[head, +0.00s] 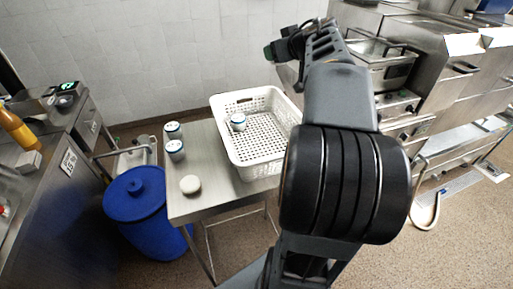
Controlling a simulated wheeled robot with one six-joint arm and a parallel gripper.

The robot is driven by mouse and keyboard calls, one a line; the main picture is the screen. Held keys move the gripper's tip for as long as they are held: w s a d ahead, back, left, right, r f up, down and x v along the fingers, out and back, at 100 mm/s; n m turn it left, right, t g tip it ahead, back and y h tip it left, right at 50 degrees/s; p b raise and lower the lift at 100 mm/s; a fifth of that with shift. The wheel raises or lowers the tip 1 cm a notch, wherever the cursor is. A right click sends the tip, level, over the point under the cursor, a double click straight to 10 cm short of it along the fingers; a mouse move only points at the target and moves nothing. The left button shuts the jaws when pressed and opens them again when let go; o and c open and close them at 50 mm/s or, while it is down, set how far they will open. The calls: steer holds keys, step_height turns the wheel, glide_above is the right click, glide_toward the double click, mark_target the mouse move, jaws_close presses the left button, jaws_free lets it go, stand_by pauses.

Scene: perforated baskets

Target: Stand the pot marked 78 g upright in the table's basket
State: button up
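A white perforated basket (231,157) stands on the metal table (210,205). One small white pot with a blue-green band (238,122) is inside it, near its left wall; whether it stands fully upright is unclear. Two similar pots, one farther back (172,130) and one nearer (175,150), stand on the table left of the basket. No weight marking is readable, so I cannot tell which pot is 78 g. My gripper (280,50) is above and behind the basket's back right corner, clear of the pots. Its fingers are small and partly hidden; their opening is unclear.
A round beige object (190,185) lies at the table's front left. A blue lidded bin (136,196) stands left of the table. Steel fryers (385,70) stand at right.

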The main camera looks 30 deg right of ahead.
steer(key=s+a+f, duration=0.4)
steer(key=a+f, duration=0.1)
steer(key=f, duration=0.3)
steer(key=w+d+f+b, duration=0.3)
steer(key=w+f, duration=0.3)
steer(key=w+d+f+b, duration=0.3)
steer(key=w+f, duration=0.3)
steer(key=f, duration=0.1)
steer(key=shift+d+n+y+b, duration=0.25)
steer(key=shift+n+y+b, duration=0.1)
steer(key=shift+n+y, duration=0.05)
steer(key=shift+f, duration=0.6)
steer(key=o, duration=0.9)
steer(key=shift+o, duration=0.2)
